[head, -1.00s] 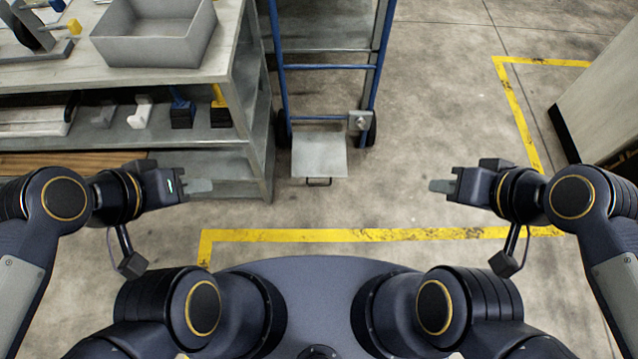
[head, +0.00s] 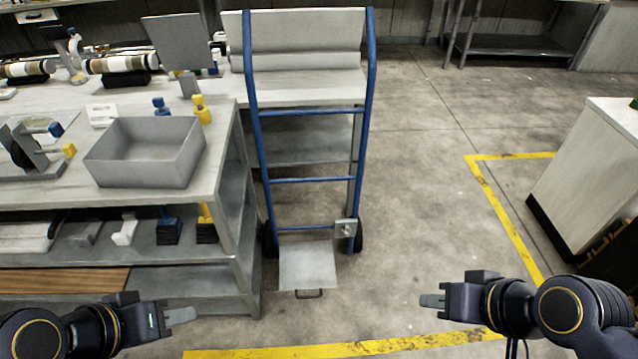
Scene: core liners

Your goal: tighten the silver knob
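A small silver knob (head: 346,230) sits on a square grey plate low on the right side of a blue hand truck (head: 262,150), close to its right wheel. My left gripper (head: 190,315) is at the lower left, in front of the shelf unit and well apart from the knob. My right gripper (head: 425,300) is at the lower right, nearer to the knob but also apart from it. Nothing shows in either gripper. The fingers of each appear edge-on, so their opening cannot be made out.
A workbench (head: 225,170) with shelves stands at the left, bearing a grey bin (head: 145,165). The truck's toe plate (head: 308,265) has a dark handle at its front. A pale cabinet (head: 585,165) stands at the right. Floor between truck and cabinet is clear, with yellow tape (head: 505,215).

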